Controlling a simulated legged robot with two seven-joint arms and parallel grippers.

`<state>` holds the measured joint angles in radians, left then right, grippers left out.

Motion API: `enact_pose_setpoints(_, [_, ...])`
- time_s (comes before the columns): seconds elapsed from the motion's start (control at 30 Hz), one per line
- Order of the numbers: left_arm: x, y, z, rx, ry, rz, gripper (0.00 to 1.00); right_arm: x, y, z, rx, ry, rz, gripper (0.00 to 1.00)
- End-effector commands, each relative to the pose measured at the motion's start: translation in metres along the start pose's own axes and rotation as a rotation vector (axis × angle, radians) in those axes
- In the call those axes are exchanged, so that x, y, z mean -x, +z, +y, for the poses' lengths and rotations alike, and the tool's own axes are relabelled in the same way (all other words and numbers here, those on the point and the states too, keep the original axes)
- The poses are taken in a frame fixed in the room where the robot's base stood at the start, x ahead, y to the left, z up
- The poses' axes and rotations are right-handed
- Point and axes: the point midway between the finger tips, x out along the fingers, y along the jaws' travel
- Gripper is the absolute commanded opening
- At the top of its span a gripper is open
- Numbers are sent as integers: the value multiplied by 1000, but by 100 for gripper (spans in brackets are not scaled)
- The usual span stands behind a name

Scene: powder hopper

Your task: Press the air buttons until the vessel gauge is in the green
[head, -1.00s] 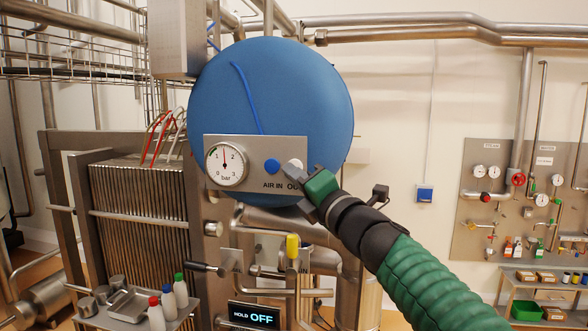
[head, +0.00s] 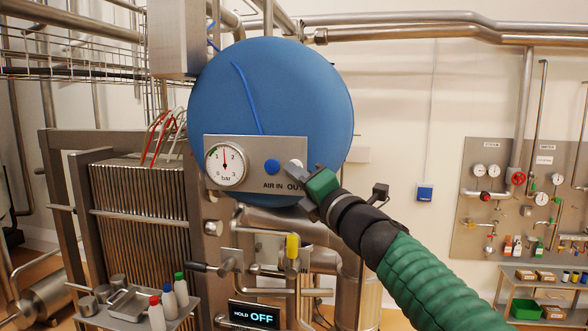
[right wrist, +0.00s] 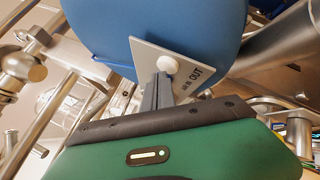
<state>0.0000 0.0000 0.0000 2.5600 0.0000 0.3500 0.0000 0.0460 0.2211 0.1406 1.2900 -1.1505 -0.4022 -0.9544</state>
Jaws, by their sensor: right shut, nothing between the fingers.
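The round gauge (head: 225,165) sits on a grey panel (head: 270,146) on the front of the blue vessel (head: 285,90). Its red needle points almost straight up, between 1 and 2 bar; the green band lies on the dial's left side, away from the needle. The blue AIR IN button (head: 272,167) is uncovered. The white OUT button (head: 294,166) is right of it and also shows in the right wrist view (right wrist: 167,65). My right gripper (head: 308,175) is shut and empty, its tips at the white button; I cannot tell whether they touch. My left gripper is out of view.
Below the panel are pipes, a yellow-handled valve (head: 292,246) and a display reading HOLD OFF (head: 254,315). A tray with small bottles (head: 168,300) stands lower left. A valve board (head: 510,200) hangs on the right wall.

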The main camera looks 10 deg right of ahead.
Motion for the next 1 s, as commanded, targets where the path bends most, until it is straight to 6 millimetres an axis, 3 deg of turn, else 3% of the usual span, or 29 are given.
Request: enact_pose_setpoints(1.0, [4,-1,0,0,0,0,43,-6,4,-5,0,-1,-1,0])
